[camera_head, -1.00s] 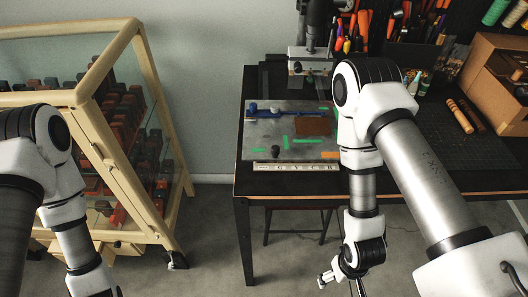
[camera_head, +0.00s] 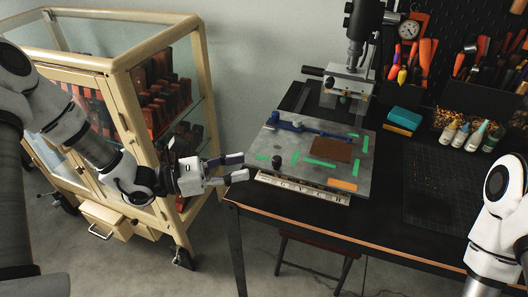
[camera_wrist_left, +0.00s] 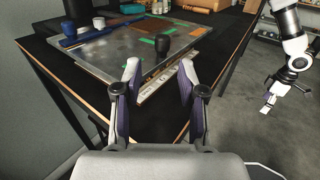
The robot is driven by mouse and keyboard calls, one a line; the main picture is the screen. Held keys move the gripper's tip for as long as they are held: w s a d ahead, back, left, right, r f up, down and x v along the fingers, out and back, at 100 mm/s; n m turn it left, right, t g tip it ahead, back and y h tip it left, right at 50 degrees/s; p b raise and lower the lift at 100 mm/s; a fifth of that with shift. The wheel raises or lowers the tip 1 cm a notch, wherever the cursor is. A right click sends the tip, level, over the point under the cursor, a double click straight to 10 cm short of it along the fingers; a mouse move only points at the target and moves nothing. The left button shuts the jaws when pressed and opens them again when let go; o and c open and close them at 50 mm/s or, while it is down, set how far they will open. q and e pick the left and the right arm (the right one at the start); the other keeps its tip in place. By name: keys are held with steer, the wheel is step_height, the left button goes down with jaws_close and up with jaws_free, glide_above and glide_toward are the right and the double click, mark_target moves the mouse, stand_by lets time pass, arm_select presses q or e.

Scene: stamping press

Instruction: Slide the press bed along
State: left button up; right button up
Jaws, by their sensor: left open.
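The press bed (camera_head: 290,146) is a flat grey metal plate on the black table, below the stamping press (camera_head: 347,88). Green strips, a brown patch, an orange piece and a blue bar lie on it. A black knob (camera_head: 277,162) stands near its front left edge; it also shows in the left wrist view (camera_wrist_left: 162,47). My left gripper (camera_head: 243,166) is open and empty, just left of the bed's front left corner, fingers pointing at the knob but apart from it. My right gripper (camera_wrist_left: 268,100) shows small in the left wrist view; its jaws are unclear.
A lettered strip (camera_head: 300,188) runs along the bed's front edge. A glass-sided wooden cabinet (camera_head: 185,45) stands at left, close to my left arm. Bottles (camera_head: 462,134), a teal box (camera_head: 404,119) and a dark cutting mat (camera_head: 430,180) are on the table's right.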

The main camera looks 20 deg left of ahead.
mark_target(291, 123)
arm_select(q)
steer(key=shift+w+d+f+b, duration=0.25)
steer(key=shift+d+b, duration=0.05)
steer(key=shift+b, duration=0.1)
steer(key=b+x, duration=0.3)
steer(key=x, duration=0.4)
steer(key=shift+s+d, duration=0.1)
steer(key=shift+s, duration=0.1)
steer(key=shift+w+r, duration=0.1)
steer(key=shift+r, duration=0.1)
steer(key=c, duration=0.3)
steer(key=shift+d, duration=0.1)
jaws_close()
steer(key=shift+w, duration=0.1)
steer(key=shift+w+d+b, duration=0.15)
steer(key=shift+w+b, duration=0.85)
steer(key=shift+w, duration=3.4)
steer(key=shift+w+d+b, duration=0.1)
steer(key=shift+w+b, duration=0.85)
steer(key=shift+w, duration=3.5)
steer(key=o, duration=0.5)
jaws_free()
steer(key=shift+s, duration=0.1)
